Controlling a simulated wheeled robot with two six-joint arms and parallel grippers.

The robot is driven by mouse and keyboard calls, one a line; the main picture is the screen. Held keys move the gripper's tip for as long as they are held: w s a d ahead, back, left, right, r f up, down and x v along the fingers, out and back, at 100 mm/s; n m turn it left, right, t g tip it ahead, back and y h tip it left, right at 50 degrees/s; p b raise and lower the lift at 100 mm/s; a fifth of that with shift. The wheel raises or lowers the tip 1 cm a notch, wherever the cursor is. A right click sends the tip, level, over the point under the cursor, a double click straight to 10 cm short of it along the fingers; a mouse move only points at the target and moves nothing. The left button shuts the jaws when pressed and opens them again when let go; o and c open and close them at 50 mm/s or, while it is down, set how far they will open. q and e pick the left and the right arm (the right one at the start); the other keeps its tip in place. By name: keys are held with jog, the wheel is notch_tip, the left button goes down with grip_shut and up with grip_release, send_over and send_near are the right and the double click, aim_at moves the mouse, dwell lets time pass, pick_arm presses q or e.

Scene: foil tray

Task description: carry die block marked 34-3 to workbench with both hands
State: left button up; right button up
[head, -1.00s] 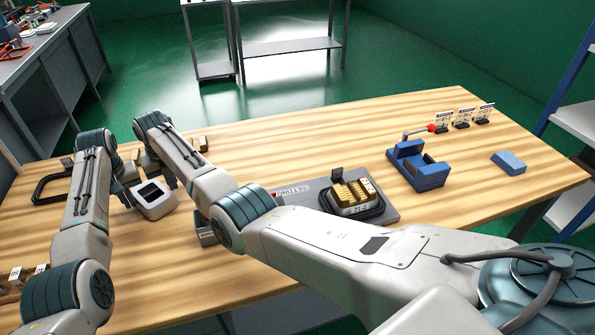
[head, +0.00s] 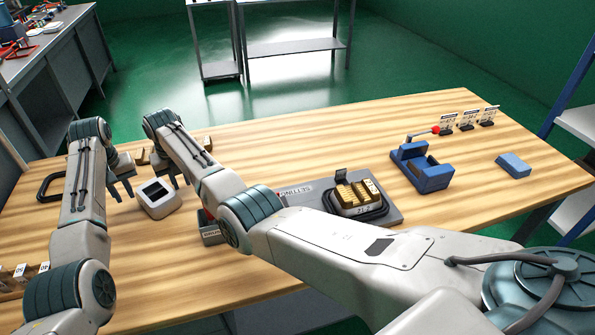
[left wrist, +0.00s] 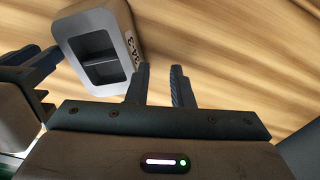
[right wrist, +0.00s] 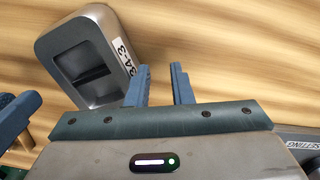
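The die block (head: 157,202) is a grey metal block with a dark two-part hollow on top. It stands on the wooden table at the left, and its 34-3 label shows in the left wrist view (left wrist: 95,15) and the right wrist view (right wrist: 107,55). My left gripper (head: 122,193) is just left of the block, open and empty. My right gripper (head: 181,181) is just right of and behind the block, open and empty. In both wrist views the block lies outside the finger gap; contact with the fingertips is hard to tell.
A grey setting plate (head: 392,216) holds a black-framed tray of brass pieces (head: 358,194). A blue fixture with a red-knobbed lever (head: 424,172) and a blue block (head: 513,164) stand to the right. A black handle-like frame (head: 48,185) lies at the left.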

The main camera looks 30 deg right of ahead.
jog(key=shift+r, duration=0.3)
pick_arm(q)
notch_tip(320, 180, up, 9)
jog(key=shift+s, duration=0.3)
pick_arm(e)
notch_tip(320, 180, up, 11)
jog(key=shift+s+r, duration=0.2)
jog(key=shift+s, duration=0.25)
pick_arm(q)
jog(key=shift+f, duration=0.15)
